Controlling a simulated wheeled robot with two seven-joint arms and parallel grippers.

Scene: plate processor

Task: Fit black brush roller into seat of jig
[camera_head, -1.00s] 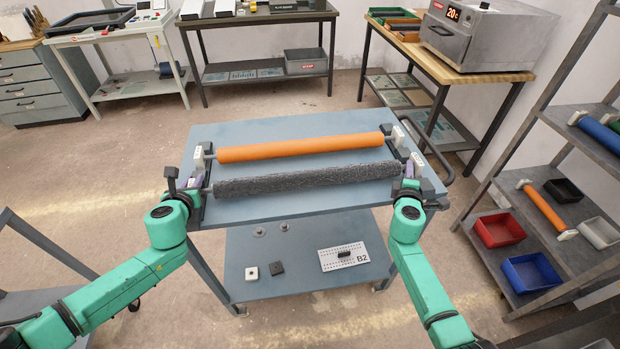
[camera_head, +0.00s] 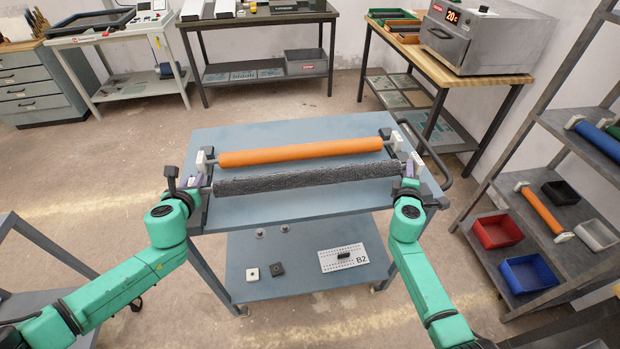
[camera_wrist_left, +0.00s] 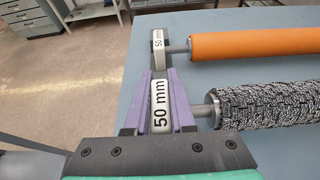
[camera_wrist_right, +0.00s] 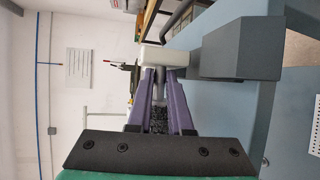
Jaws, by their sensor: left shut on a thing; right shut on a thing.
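The black brush roller (camera_head: 300,178) lies crosswise over the near part of the blue table, parallel to an orange roller. Its speckled dark sleeve also shows in the left wrist view (camera_wrist_left: 265,108). My left gripper (camera_head: 197,186) is shut on its left end block, marked 50 mm (camera_wrist_left: 160,105). My right gripper (camera_head: 408,182) is shut at its right end; in the right wrist view the purple fingers close beside a pale block (camera_wrist_right: 163,57). The jig's dark left side piece (camera_head: 196,214) lies beneath the left end. Whether the roller touches the jig is hidden by the grippers.
The orange roller (camera_head: 300,152) rests just behind, between pale end blocks. A dark grey block (camera_wrist_right: 240,50) stands beside my right gripper. The bare blue tabletop (camera_head: 310,203) is clear in front. A shelf rack (camera_head: 480,190) stands at the right.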

